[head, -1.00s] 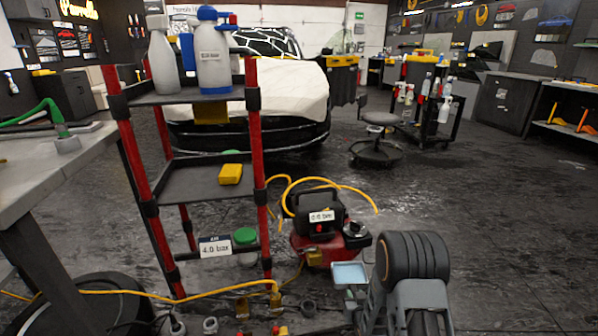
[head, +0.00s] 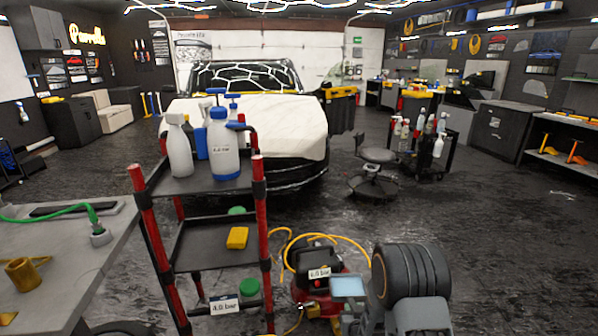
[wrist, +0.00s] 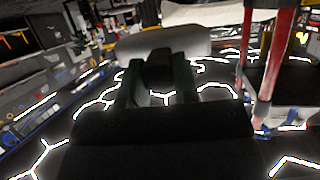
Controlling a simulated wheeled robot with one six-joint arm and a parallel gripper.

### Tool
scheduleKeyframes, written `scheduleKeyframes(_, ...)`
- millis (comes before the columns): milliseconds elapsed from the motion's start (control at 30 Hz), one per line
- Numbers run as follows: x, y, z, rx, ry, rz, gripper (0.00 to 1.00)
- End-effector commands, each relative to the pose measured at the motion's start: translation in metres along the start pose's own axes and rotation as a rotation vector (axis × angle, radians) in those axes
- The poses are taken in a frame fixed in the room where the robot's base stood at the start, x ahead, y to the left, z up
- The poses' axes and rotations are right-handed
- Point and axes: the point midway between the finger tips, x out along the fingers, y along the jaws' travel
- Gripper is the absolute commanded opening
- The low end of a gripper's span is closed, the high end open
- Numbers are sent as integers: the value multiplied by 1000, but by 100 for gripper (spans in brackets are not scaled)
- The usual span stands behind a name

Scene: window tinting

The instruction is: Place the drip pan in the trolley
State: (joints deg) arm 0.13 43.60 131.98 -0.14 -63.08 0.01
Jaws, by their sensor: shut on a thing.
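The drip pan (head: 349,288) is a small pale blue-grey tray in front of my arm at the lower middle of the head view. My gripper (head: 350,308) is shut on it and holds it up, right of the trolley. In the wrist view, the pan (wrist: 195,43) is a blurred grey shape beyond my gripper (wrist: 158,75). The trolley (head: 148,235) has red posts and dark shelves. Spray bottles stand on its top shelf and a yellow block on its middle shelf. A red post also shows at right in the wrist view. The pan is apart from the trolley.
A red and black compressor (head: 318,270) with a yellow hose stands on the floor between the trolley and my arm. A grey workbench (head: 60,250) is at left. A covered car (head: 245,120) stands behind. A stool (head: 377,170) stands farther right. Floor at right is open.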

Motion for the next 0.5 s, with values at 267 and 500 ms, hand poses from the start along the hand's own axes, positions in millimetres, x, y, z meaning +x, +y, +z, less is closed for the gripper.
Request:
scheduleKeyframes(267, -32, 0, -77, 0, 1, 0, 1)
scheduleKeyframes(500, -43, 0, -103, 0, 0, 0, 1)
